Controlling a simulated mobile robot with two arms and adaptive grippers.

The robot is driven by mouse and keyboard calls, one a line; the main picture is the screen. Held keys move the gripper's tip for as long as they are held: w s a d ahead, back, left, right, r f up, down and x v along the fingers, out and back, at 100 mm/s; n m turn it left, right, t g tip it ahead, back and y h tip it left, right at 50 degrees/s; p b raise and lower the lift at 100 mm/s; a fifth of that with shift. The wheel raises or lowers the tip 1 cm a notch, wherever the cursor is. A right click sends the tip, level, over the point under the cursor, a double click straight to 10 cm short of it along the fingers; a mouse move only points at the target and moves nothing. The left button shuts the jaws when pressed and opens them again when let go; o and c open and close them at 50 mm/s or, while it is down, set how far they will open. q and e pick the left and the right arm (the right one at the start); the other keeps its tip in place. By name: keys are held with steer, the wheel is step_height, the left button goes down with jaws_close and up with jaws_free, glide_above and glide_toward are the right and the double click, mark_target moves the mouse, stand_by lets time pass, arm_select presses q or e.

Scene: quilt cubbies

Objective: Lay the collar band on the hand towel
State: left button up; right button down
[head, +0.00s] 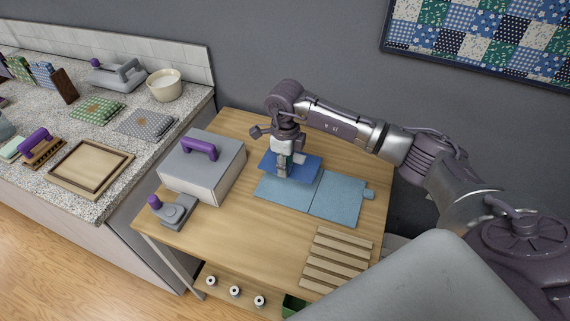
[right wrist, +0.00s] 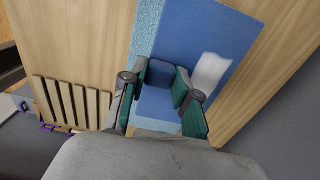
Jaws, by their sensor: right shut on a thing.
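The darker blue flat piece, which I take as the collar band (head: 306,168), is under my right gripper (head: 283,172). In the right wrist view this blue piece (right wrist: 203,32) is a smooth rectangle with a pale patch, and my right gripper (right wrist: 160,98) is shut on a raised blue part of it. The light blue cloth, which I take as the hand towel (head: 338,196), lies flat on the wooden table with a seam across it. The blue piece overlaps its back left part and reaches past its edge; I cannot tell whether they touch. My left gripper is not in view.
A grey box with a purple handle (head: 222,173) and a small grey tool with a purple knob (head: 178,211) stand left of the towel. A slatted wooden rack (head: 337,260) lies in front. A speckled counter (head: 109,196) with cloths and a bowl (head: 164,85) is farther left.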

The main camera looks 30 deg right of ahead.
mark_target(285, 189)
steer(key=shift+f+b, duration=0.6)
steer(key=shift+f, duration=0.25)
step_height(285, 189, down, 4)
steer(key=b, duration=0.3)
steer(key=shift+f+b, duration=0.6)
steer(key=shift+b, duration=0.05)
steer(key=shift+f+b, duration=0.4)
steer(key=shift+f, duration=0.1)
steer(key=c, duration=0.8)
jaws_free()
